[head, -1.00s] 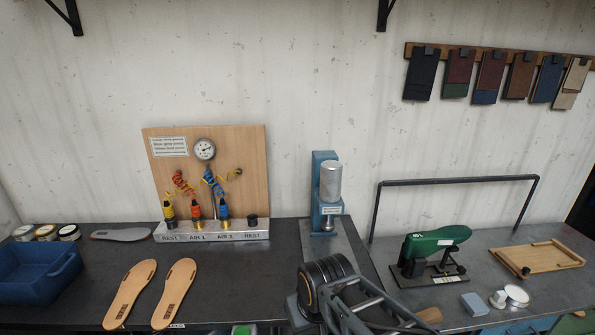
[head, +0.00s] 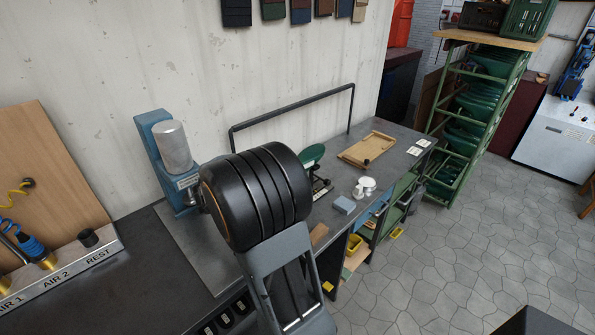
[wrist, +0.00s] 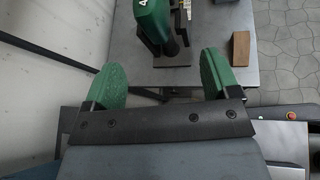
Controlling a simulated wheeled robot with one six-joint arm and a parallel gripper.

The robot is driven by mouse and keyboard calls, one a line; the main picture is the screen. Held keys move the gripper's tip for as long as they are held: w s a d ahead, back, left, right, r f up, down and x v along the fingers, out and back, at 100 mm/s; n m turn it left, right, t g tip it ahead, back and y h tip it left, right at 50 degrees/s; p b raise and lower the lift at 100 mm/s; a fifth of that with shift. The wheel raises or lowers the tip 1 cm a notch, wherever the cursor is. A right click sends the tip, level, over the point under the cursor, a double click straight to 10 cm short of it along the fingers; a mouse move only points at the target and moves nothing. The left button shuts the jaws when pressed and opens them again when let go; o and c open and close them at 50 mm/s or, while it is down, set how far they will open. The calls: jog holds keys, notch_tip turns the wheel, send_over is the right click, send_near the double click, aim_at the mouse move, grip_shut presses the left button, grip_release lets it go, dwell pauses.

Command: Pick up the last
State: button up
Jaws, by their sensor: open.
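The green last (head: 311,154) sits on a dark stand (head: 321,188) on the right-hand bench in the head view, partly hidden behind my arm. In the wrist view the last (wrist: 152,20) shows at the top, a little left of centre, with part of a white marking on it. My gripper (wrist: 163,76) is open, its two green-padded fingers wide apart with nothing between them. The last lies beyond the fingertips, apart from them. My gripper is hidden in the head view.
A dark rail (head: 292,105) runs along the back of the bench. A blue press (head: 160,140) stands left of my arm. A wooden tray (head: 366,149), a blue block (head: 343,205) and white round pieces (head: 367,184) are near the last. A brown block (wrist: 240,48) lies right of it.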

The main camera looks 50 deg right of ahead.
jog(key=shift+n+h, duration=0.3)
jog(key=shift+n, duration=0.3)
jog(key=shift+w+p+x, duration=0.1)
jog(key=shift+w+x, duration=0.1)
jog(key=shift+x, duration=2.3)
jog(key=shift+w+p+x, duration=0.15)
jog(key=shift+w+x, duration=0.05)
jog(key=shift+x, duration=2.3)
jog(key=shift+w+p+x, duration=0.1)
jog(key=shift+w+x, duration=0.1)
jog(key=shift+x, duration=2.3)
jog(key=shift+r, duration=0.1)
jog(key=shift+r, duration=0.1)
jog(key=c, duration=1)
notch_tip(320, 180, up, 10)
jog(key=shift+r+p, duration=0.1)
jog(key=shift+p, duration=0.35)
jog(key=c, duration=0.5)
